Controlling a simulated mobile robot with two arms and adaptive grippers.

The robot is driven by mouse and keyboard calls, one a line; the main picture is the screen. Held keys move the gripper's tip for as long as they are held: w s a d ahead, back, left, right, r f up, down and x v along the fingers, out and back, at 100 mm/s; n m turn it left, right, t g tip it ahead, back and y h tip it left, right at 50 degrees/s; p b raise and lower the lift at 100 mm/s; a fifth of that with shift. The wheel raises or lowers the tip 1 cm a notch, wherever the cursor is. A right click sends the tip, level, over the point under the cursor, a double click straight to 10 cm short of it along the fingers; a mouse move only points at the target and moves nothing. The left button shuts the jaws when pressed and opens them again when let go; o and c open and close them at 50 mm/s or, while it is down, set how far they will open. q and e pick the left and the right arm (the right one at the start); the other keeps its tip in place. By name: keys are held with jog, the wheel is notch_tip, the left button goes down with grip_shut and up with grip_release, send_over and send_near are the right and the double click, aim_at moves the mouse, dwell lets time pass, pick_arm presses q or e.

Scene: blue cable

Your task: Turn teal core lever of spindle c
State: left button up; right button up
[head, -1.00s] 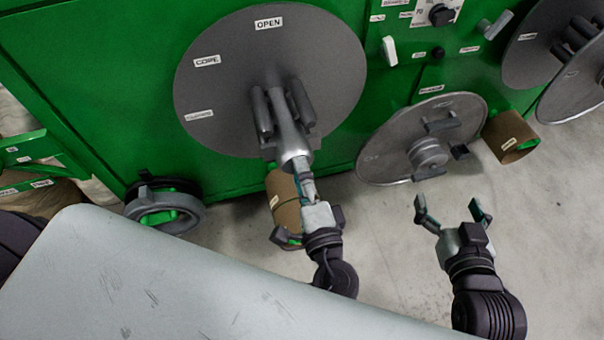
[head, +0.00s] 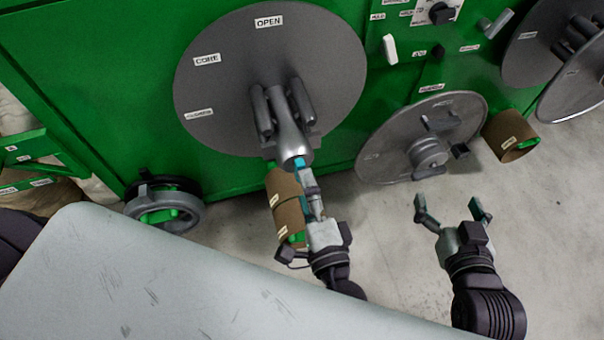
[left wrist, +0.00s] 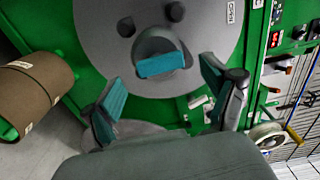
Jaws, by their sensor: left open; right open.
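The grey spindle (head: 288,130) sticks out from a large grey disc (head: 225,110) labelled OPEN and CORE; a third label is hard to read. The teal core lever shows as a small patch at the spindle's end in the head view (head: 300,163). In the left wrist view, the teal lever (left wrist: 161,65) is a flat bar across the round spindle end, slightly tilted. My left gripper (head: 308,186) is just in front of the spindle end, its fingers open and apart from the lever. My right gripper (head: 450,212) is open and empty over the floor.
A smaller disc (head: 385,150) with a hub stands to the right. Brown cardboard cores (head: 508,137) sit at the right and below the spindle (head: 287,205). A grey surface (head: 130,275) fills the lower left. A white switch lever (head: 390,48) is on the green panel.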

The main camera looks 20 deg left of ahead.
pick_arm(q)
jog(key=v, duration=0.8)
jog(key=shift+s+d, duration=0.2)
